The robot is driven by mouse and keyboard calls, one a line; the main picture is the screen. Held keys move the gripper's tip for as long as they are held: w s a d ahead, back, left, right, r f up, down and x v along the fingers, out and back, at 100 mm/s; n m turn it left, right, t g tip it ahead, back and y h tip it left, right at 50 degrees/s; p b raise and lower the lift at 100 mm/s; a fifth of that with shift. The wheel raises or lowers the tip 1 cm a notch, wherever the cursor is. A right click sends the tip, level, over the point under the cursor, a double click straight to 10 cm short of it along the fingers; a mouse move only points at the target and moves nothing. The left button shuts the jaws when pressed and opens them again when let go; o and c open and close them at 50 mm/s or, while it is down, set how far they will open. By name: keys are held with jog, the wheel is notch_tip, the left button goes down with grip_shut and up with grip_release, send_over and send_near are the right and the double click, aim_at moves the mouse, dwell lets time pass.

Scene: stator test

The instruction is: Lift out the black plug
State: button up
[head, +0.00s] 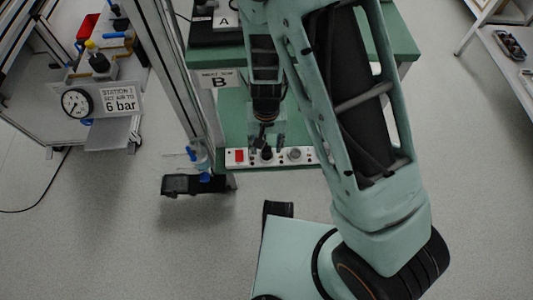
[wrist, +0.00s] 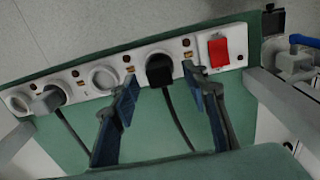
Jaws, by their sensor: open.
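A white power strip (head: 226,157) runs along the front edge of the green bench, and shows in the wrist view (wrist: 183,51). The black plug (wrist: 159,70) sits in a socket next to the red switch (wrist: 219,50), its black cord hanging down. It is a small dark shape in the head view (head: 267,153). My gripper (wrist: 160,77) is open, with one finger on each side of the plug in the wrist view. Gaps show between fingers and plug; I cannot tell how far above it the tips are. In the head view my gripper (head: 265,128) is over the strip.
A blue-handled valve (wrist: 296,58) is at the right. A gauge (head: 75,102) stands at left.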

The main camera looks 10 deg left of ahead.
notch_tip(320, 180, down, 2)
jog(key=shift+f+b, duration=0.25)
jog(key=shift+b, duration=0.05)
jog(key=shift+r, duration=0.1)
grip_shut()
